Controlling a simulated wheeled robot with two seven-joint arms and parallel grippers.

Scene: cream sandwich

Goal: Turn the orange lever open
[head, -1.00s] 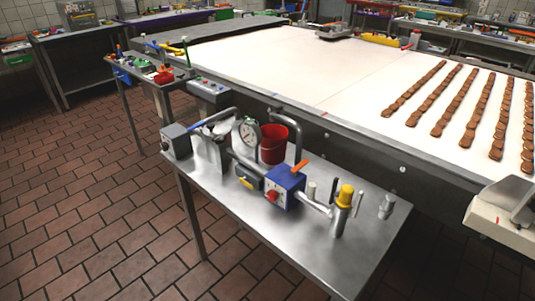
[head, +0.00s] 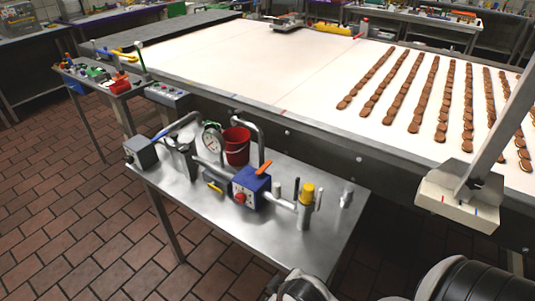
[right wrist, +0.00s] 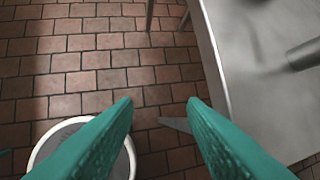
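The orange lever (head: 264,167) sits on top of a blue box (head: 252,188) with a red knob (head: 240,197), on pipework on the steel table (head: 315,250). The lever slants up to the right in the head view. My right gripper (right wrist: 160,103) shows in the right wrist view as two teal fingers, apart with nothing between them. It is over the tiled floor, left of a steel table edge in that view, and the lever is not seen there. My left gripper is in neither view.
A gauge (head: 212,138), a red bucket (head: 236,146), a yellow-handled valve (head: 214,187) and a yellow-capped post (head: 306,194) stand close around the blue box. Behind is a conveyor (head: 250,65) with biscuit rows (head: 440,100). The table's front right is clear.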

